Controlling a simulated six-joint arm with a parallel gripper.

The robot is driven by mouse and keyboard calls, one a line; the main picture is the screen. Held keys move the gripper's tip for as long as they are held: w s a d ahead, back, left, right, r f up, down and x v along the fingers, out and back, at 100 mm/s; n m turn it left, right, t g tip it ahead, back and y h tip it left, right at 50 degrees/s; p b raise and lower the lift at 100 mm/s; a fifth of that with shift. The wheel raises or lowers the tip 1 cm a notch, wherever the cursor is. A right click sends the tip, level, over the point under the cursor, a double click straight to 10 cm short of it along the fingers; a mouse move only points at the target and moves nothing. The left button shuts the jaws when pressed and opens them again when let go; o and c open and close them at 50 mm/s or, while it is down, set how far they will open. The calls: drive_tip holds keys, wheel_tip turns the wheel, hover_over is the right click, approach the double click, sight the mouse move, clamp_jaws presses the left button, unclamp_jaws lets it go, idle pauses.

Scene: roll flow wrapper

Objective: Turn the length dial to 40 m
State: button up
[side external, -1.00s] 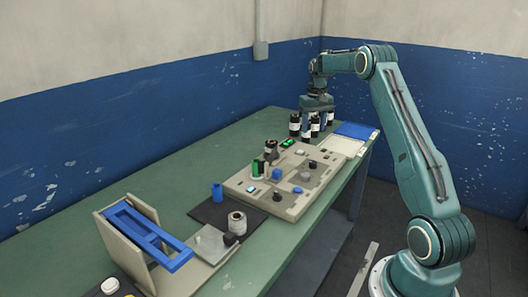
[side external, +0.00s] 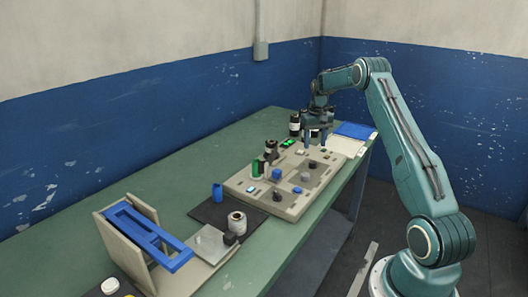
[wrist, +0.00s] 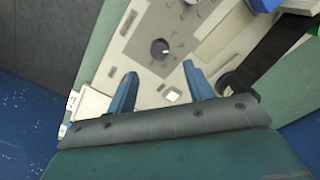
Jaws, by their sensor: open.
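The beige control panel (side external: 262,201) lies on the green bench and carries several dials and buttons. A dark round dial (side external: 312,164) stands near its far end; a dark dial (wrist: 160,47) also shows in the wrist view, just beyond my fingertips. Another dark dial (side external: 277,195) stands near the panel's front. Dial markings are too small to read, so I cannot tell which sets length. My gripper (side external: 315,143) hangs above the panel's far end, open and empty. In the wrist view, my two blue fingers (wrist: 159,72) are apart and touch no dial.
A blue tray (side external: 355,130) lies at the bench's far end. A blue frame (side external: 150,237) stands at the near end.

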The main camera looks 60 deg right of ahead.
sight(313, 162)
wheel_tip(313, 162, down, 8)
drive_tip(key=shift+f, duration=0.25)
idle(0.4)
drive_tip(key=c, duration=1)
